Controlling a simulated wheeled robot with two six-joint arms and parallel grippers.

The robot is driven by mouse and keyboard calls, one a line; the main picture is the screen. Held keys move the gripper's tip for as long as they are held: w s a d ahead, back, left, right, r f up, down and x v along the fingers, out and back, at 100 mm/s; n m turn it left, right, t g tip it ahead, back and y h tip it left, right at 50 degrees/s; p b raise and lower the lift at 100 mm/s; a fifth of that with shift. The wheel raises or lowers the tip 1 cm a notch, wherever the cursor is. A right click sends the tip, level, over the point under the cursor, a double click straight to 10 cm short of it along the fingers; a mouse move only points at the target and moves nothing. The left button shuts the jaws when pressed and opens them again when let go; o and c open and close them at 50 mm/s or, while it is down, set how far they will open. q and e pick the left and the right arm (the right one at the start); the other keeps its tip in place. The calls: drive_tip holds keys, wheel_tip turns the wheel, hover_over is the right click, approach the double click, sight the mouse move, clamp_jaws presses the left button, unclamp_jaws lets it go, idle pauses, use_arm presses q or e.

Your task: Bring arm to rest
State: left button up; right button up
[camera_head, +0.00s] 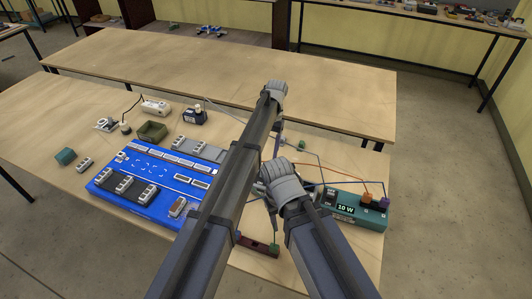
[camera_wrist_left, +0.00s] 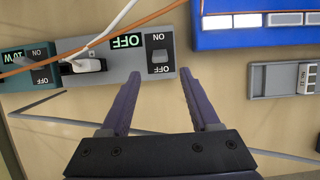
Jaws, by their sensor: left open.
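My left gripper (camera_wrist_left: 160,75) is open in the left wrist view, with nothing between its two dark fingers. Its tips are near a grey switch box (camera_wrist_left: 150,62) whose display reads OFF. Whether they touch it I cannot tell. In the head view my left arm (camera_head: 245,150) reaches forward over the table, beside the blue lightbox (camera_head: 108,187), and covers its right part. My right arm (camera_head: 325,245) comes in from the lower right and ends at a grey joint. I cannot make out the right gripper.
A teal unit (camera_head: 360,221) reading 10 W stands at the right, with orange and white cables beside my arms. The rear table (camera_head: 190,68) is mostly clear.

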use_arm(q)
drive_tip(key=shift+w+r, duration=0.1)
drive_tip(key=shift+r, duration=0.25)
